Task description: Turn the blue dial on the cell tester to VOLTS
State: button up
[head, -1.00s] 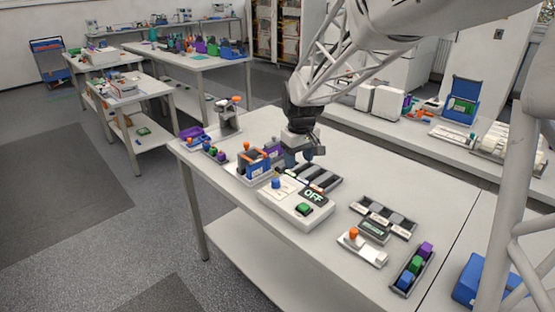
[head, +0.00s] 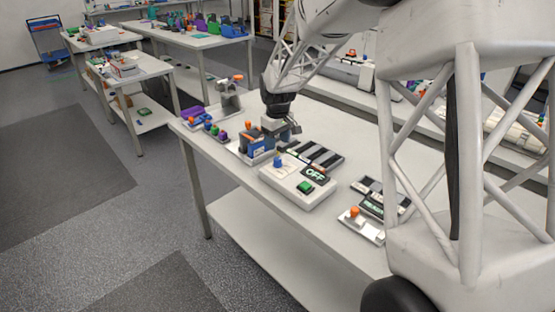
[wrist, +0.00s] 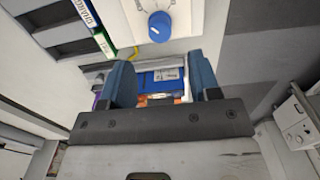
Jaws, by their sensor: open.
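The white cell tester (head: 292,190) lies on the bench with its display (head: 314,174) reading OFF and a green button (head: 305,187) below it. The blue dial (head: 278,162) stands on its upper left part. In the wrist view the blue dial (wrist: 160,26) is at the top, beyond my fingertips and clear of them. My gripper (head: 289,131) is behind the dial, near the blue holder. Its two blue-grey fingers (wrist: 162,65) are apart with nothing clamped between them. Dial markings are too small to read.
A blue and orange holder (head: 256,148) stands left of the tester, close to my gripper. A dark slotted tray (head: 316,154) lies behind the tester. An orange-knobbed device (head: 360,225) stands to the right. Bare bench lies between tester and device.

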aim_at(277, 158)
jog(key=shift+f, duration=3.9)
jog(key=c, duration=0.9)
jog(key=shift+c, duration=0.2)
